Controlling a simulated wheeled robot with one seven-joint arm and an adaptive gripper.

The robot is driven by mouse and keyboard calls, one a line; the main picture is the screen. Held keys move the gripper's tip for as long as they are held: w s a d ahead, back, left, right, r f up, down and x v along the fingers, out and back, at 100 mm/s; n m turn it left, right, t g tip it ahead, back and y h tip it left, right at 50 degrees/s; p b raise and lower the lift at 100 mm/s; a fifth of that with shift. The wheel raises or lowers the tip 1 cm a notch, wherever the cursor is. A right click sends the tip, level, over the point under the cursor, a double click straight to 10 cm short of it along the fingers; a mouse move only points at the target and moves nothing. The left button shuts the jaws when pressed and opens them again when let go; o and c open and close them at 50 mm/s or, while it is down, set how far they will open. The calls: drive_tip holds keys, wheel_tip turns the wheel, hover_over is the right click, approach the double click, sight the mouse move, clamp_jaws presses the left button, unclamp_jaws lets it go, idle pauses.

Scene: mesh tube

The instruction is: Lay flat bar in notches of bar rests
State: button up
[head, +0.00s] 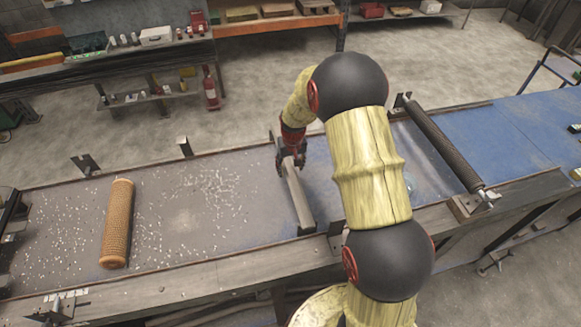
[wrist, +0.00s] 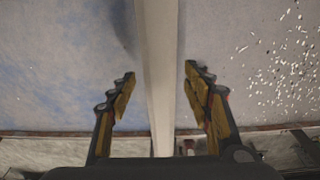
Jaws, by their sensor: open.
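The flat bar (head: 299,197) is a long pale grey strip lying across the table, its near end by a dark block (head: 306,230). In the wrist view the bar (wrist: 158,50) runs straight between my fingers. My gripper (head: 291,158) is over the bar's far half. In the wrist view my gripper (wrist: 160,80) is open, with a gap on each side of the bar. Dark upright brackets, which may be the bar rests, stand at the table's far edge (head: 185,146) and near edge (head: 336,238). I cannot tell whether the bar touches any notch.
An orange mesh tube (head: 117,222) lies on the table at left. A dark roller (head: 443,148) spans it at right. Small white chips (head: 205,190) are scattered at left and middle. My arm covers part of the table right of the bar.

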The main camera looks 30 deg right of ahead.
wheel_tip(320, 180, up, 12)
drive_tip(key=s, duration=0.2)
wheel_tip(320, 180, up, 8)
drive_tip(key=r, duration=0.1)
hover_over(292, 174)
drive_tip(key=s+a, duration=0.3)
drive_tip(key=s, duration=0.1)
drive_tip(key=s+a+r+t, duration=0.1)
drive_tip(key=s+a+r, duration=0.2)
drive_tip(key=s, duration=0.5)
drive_tip(key=s+a+r+n+t, duration=0.1)
drive_tip(key=s+a+r, duration=0.2)
drive_tip(key=s, duration=0.6)
drive_tip(key=s+a+r+n+t, duration=0.1)
drive_tip(key=s+a+r, duration=0.2)
drive_tip(key=s, duration=0.6)
wheel_tip(292, 174, up, 2)
drive_tip(key=shift+s+r+t, duration=0.1)
drive_tip(key=shift+s+t, duration=0.05)
drive_tip(key=shift+t, duration=0.25)
wheel_tip(292, 174, down, 14)
drive_tip(key=b, duration=1.3)
drive_tip(key=shift+r, duration=0.25)
